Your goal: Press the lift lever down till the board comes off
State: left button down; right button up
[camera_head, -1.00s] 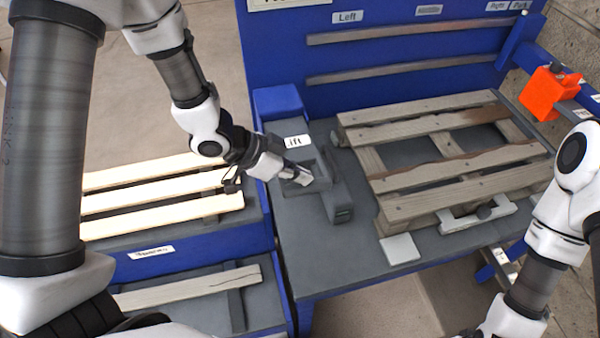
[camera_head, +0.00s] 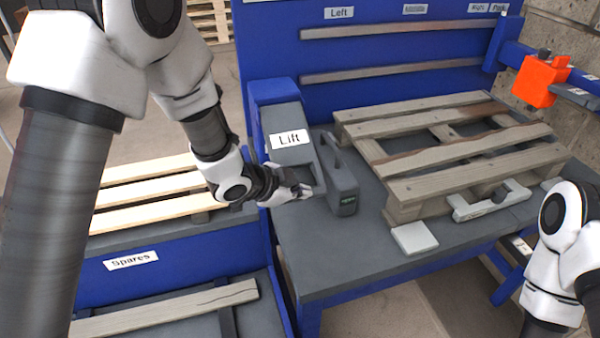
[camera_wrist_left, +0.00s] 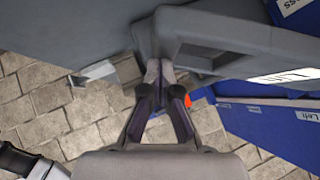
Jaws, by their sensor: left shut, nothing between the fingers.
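A grey lift unit (camera_head: 290,118) with a white "Lift" label stands at the left end of the workbench. I cannot clearly pick out its lever from the housing. My left gripper (camera_head: 306,191) is shut and empty, with its tips low at the unit's front. In the left wrist view its closed fingers (camera_wrist_left: 160,72) lie against or just over a grey part (camera_wrist_left: 215,38) of the unit; contact is unclear. A weathered wooden pallet (camera_head: 450,185) sits on the bench to the right, its top boards in place. Of my right arm only links show, at the lower right.
A dark grey handled block (camera_head: 341,188) with a green display stands right beside the left gripper. A light grey bar with a knob (camera_head: 490,203) and a pale square pad (camera_head: 414,238) lie by the pallet. An orange box (camera_head: 540,82) hangs at the right. Spare boards (camera_head: 165,312) lie left.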

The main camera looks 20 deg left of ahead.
pick_arm(q)
jog(key=f, duration=0.1)
jog(key=w+f, duration=0.1)
jog(key=a+f, duration=0.1)
jog(key=shift+w+b, duration=0.2)
jog(key=shift+b, duration=0.2)
jog(key=shift+a+f, duration=0.15)
jog(key=shift+f, duration=0.3)
jog(key=shift+w+a+f+b, duration=0.2)
jog(key=shift+w+f+b, duration=0.2)
jog(key=shift+f, duration=0.15)
jog(key=shift+s, duration=0.1)
pick_arm(e)
jog(key=shift+s+f, duration=0.25)
jog(key=shift+f, duration=0.95)
pick_arm(q)
jog(key=shift+f, duration=0.1)
